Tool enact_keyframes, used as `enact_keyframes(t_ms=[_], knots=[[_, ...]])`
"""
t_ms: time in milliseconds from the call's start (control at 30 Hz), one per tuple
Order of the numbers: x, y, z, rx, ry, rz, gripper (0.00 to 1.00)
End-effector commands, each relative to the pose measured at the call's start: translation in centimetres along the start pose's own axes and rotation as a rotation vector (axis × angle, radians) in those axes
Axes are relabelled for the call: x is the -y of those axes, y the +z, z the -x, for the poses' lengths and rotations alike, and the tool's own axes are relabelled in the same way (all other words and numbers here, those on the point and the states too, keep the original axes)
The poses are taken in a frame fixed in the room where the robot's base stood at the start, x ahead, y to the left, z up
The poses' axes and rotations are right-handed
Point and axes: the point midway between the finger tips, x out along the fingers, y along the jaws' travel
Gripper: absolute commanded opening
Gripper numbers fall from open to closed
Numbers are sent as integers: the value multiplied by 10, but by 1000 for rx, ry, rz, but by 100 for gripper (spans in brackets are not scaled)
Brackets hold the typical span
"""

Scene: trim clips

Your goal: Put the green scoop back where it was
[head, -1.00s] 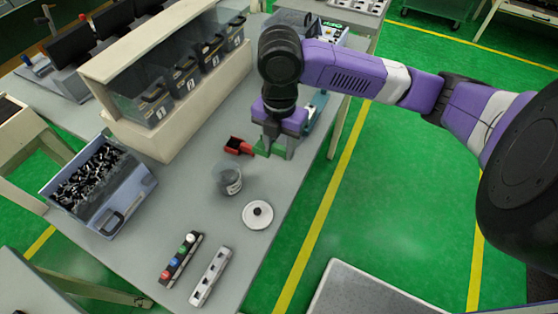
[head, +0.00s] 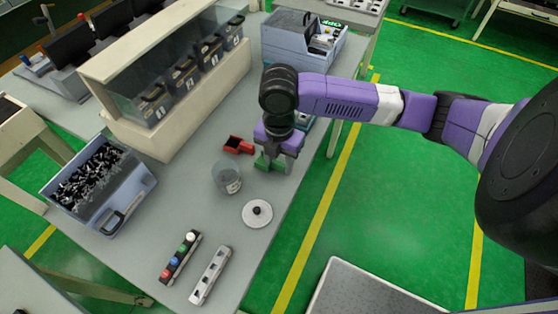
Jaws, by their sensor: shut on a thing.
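The green scoop (head: 264,162) is in my gripper (head: 272,161), close above or on the grey bench; I cannot tell whether it touches the surface. My gripper is shut on it and points down, and the fingers hide part of the scoop. A red scoop (head: 238,146) lies on the bench just left of the green one. A clear jar (head: 226,178) with a label stands in front and to the left of my gripper.
A blue bin of clips (head: 103,187) is at left, the numbered-bin shelf (head: 165,80) behind. A blue-grey case (head: 302,40) stands at the back.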

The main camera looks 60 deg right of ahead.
Motion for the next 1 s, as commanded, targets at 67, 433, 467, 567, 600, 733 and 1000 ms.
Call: enact_keyframes(t_ms=[67, 433, 467, 567, 600, 733, 1000], knots=[[0, 0, -1, 0, 0, 0, 48], [0, 0, -1, 0, 0, 0, 62], [0, 0, 0, 0, 0, 0, 62], [0, 0, 5, 0, 0, 0, 62], [0, 0, 9, 1, 1, 0, 62], [-1, 1, 30, 3, 3, 2, 62], [-1, 0, 86, 3, 2, 2, 62]])
